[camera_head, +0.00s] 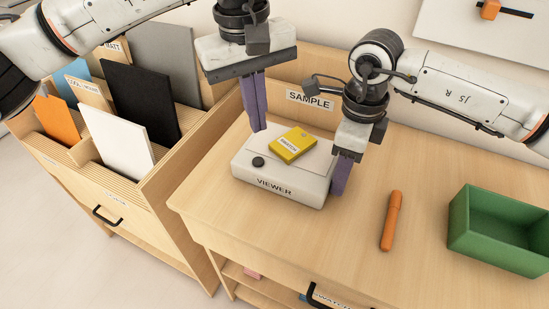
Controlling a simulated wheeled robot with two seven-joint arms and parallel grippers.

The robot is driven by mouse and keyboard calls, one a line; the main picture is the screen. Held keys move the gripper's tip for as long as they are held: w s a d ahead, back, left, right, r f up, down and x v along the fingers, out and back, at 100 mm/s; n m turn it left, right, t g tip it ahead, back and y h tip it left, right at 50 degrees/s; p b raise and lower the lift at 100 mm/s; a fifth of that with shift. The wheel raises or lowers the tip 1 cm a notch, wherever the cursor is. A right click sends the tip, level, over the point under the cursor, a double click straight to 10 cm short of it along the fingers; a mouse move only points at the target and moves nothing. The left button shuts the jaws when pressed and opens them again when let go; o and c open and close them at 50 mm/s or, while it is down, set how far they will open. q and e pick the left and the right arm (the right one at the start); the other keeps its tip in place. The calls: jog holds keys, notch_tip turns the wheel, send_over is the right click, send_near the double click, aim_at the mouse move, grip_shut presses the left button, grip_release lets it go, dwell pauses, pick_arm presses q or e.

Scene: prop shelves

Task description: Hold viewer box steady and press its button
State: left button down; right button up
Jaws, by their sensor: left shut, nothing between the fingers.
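The viewer box (279,187) is a low white box labelled VIEWER on the wooden desk. A round black button (258,162) is on its top at the left. A yellow swatch box (293,146) lies on top of it, right of the button. My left gripper (259,129) is shut and empty, its purple fingers pointing down above the back left of the viewer, apart from the button in the picture. My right gripper (339,190) points down at the viewer's right side. I cannot tell whether it touches, or whether its fingers are open.
An orange marker (392,220) and a green open bin (470,236) are on the desk to the right. A SAMPLE label (310,100) is on the desk's back board. At left, a wooden rack (167,187) holds several coloured panels. The desk in front of the viewer is clear.

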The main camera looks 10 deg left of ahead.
aim_at(258, 162)
pick_arm(q)
jog(key=shift+f+m+t+h, duration=0.7)
jog(key=shift+f+t+h, duration=0.05)
jog(key=shift+t+h, duration=0.05)
jog(key=r+m+t+h, duration=0.2)
jog(key=t, duration=0.1)
jog(key=s+a+r+m+t+h, duration=0.1)
jog(key=t, duration=0.1)
jog(key=shift+s+r, duration=0.1)
jog(key=shift+r, duration=0.2)
jog(key=shift+f, duration=0.1)
jog(key=shift+f, duration=4.35)
jog(key=shift+f, duration=0.4)
